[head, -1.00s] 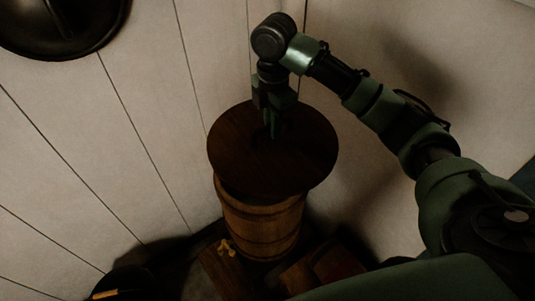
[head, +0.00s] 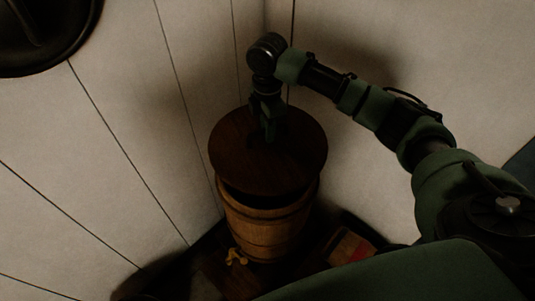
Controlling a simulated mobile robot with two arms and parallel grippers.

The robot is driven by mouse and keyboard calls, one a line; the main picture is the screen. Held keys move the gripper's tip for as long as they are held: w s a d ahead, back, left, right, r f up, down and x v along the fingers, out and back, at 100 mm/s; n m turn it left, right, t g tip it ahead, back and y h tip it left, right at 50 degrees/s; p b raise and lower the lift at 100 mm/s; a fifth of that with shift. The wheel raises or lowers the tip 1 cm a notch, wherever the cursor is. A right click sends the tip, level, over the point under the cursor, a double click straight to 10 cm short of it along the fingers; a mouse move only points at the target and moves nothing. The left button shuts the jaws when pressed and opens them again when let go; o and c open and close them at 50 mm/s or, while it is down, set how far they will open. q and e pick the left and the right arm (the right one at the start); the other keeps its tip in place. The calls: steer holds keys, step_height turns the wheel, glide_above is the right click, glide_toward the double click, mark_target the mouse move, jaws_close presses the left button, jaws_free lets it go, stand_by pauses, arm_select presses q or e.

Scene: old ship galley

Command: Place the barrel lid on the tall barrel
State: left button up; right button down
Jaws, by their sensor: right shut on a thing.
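The barrel lid (head: 240,160) is a round dark wooden disc, held by my right gripper (head: 270,132) near its middle, at the handle, which the fingers mostly hide. The tall barrel (head: 265,225) stands upright below it in the corner, light brown with dark hoops. The lid hangs over the barrel's top and covers most of the opening. A dark gap shows between the lid's near edge and the barrel's rim, so the lid looks raised there. Whether its far edge touches the barrel is hidden. My left gripper is not in view.
White plank walls meet behind the barrel. A brass tap (head: 236,257) sits low at the barrel's front left. A wooden box with a red patch (head: 350,247) lies on the floor to the right. A dark round object (head: 40,30) hangs on the wall at the upper left.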

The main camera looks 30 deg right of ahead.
mark_target(267, 146)
step_height(267, 146, down, 5)
steer(key=shift+w+a+f, duration=0.1)
steer(key=shift+f, duration=0.6)
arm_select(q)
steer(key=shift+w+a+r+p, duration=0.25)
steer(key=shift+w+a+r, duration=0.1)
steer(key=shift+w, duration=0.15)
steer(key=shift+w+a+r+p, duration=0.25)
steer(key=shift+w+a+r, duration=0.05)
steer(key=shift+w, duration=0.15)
arm_select(e)
steer(key=shift+f, duration=2.1)
steer(key=shift+f, duration=0.1)
steer(key=c, duration=1.4)
jaws_free()
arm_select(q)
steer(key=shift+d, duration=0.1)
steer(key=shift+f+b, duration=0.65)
arm_select(e)
step_height(267, 146, up, 12)
steer(key=shift+r, duration=0.1)
